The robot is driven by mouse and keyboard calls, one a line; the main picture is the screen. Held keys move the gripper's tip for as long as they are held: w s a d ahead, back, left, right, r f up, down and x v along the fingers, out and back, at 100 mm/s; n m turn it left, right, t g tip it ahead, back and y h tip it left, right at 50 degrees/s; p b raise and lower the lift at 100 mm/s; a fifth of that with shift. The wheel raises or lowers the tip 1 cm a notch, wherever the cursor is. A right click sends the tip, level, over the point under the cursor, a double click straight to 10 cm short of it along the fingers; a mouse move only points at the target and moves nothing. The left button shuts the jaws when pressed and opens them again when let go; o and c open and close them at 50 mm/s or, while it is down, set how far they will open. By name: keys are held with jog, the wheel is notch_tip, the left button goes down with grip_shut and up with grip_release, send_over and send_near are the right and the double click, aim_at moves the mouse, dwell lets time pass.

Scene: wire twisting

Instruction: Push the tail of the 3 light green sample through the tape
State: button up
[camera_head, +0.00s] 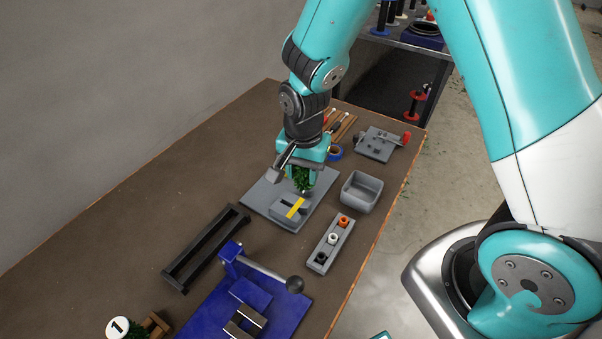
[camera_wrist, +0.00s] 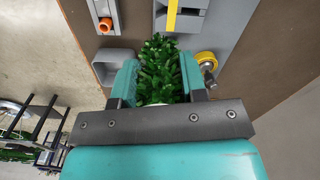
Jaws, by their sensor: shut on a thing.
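The green bristly sample (camera_head: 302,183) is held between the fingers of my gripper (camera_head: 305,172), just above and behind the grey fixture block (camera_head: 281,212). A yellow tape strip (camera_head: 295,208) lies across the block. In the wrist view, my gripper (camera_wrist: 158,64) is shut on the sample (camera_wrist: 160,58), with one finger on each side. The sample's far end points toward the block and the tape (camera_wrist: 171,17). I cannot tell whether its tip touches the block. The tail and the number on the sample are hidden.
A grey bin (camera_head: 361,192) and a holder with orange, white and black pieces (camera_head: 331,243) stand to the right. A black rack (camera_head: 206,247) is at the left. A blue press (camera_head: 262,300) with a lever is in front. A yellow roll (camera_wrist: 206,58) sits beside my gripper.

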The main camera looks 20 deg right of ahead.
aim_at(302, 188)
jog(key=shift+s+a, duration=0.1)
jog(key=shift+a, duration=0.1)
jog(key=shift+s+r, duration=0.1)
jog(key=shift+f+b, duration=1.7)
jog(key=shift+f, duration=0.9)
jog(key=shift+f+b, duration=1.15)
jog(key=shift+f, duration=0.8)
jog(key=shift+r, duration=0.1)
jog(key=shift+w+a+p, duration=0.2)
jog(key=shift+w+a, duration=0.3)
jog(key=shift+w, duration=0.25)
jog(key=shift+w+a+p, duration=0.15)
jog(key=shift+w+a, duration=0.35)
jog(key=shift+w, duration=0.2)
jog(key=shift+s+d, duration=0.1)
jog(key=shift+s, duration=0.05)
dwell(0.4)
jog(key=shift+s+d, duration=0.65)
jog(key=shift+s, duration=0.25)
